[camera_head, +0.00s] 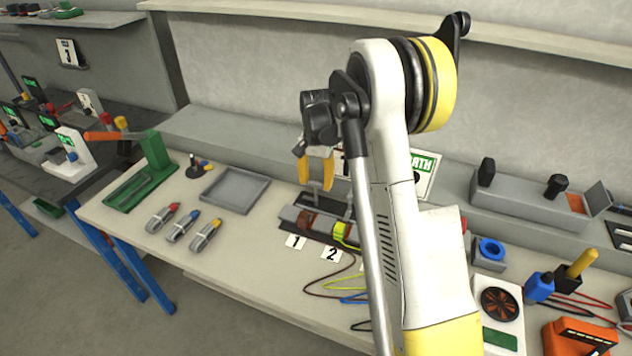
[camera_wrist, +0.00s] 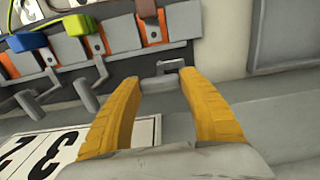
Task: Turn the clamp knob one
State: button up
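My gripper (camera_head: 316,172) hangs above the back of the terminal block, its two yellow fingers (camera_wrist: 160,80) apart. In the wrist view a small grey clamp knob (camera_wrist: 160,81) lies between the fingertips, in line with the brown lead end (camera_wrist: 149,14). I cannot tell whether either finger touches it. Two more grey knobs (camera_wrist: 86,92) and (camera_wrist: 29,103) stand to the left, by the blue (camera_wrist: 80,24) and green (camera_wrist: 27,41) lead ends. In the head view the block (camera_head: 287,213) has label 1 (camera_head: 295,242) before it at the brown lead; my arm hides its right part.
Label 2 (camera_head: 331,254) lies beside label 1, with loose wires (camera_head: 335,290) in front. A grey tray (camera_head: 235,190), several small tools (camera_head: 182,226) and a green stand (camera_head: 150,165) are to the left. The bench between tools and block is clear.

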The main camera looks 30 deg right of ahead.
jog(key=shift+n, duration=0.3)
jog(key=n, duration=0.3)
jog(key=shift+n+p, duration=0.35)
jog(key=shift+n, duration=0.05)
jog(key=n, duration=0.4)
jog(key=n+p, duration=0.1)
jog(key=n, duration=0.4)
jog(key=shift+n, duration=2.2)
jog(key=o, duration=1.2)
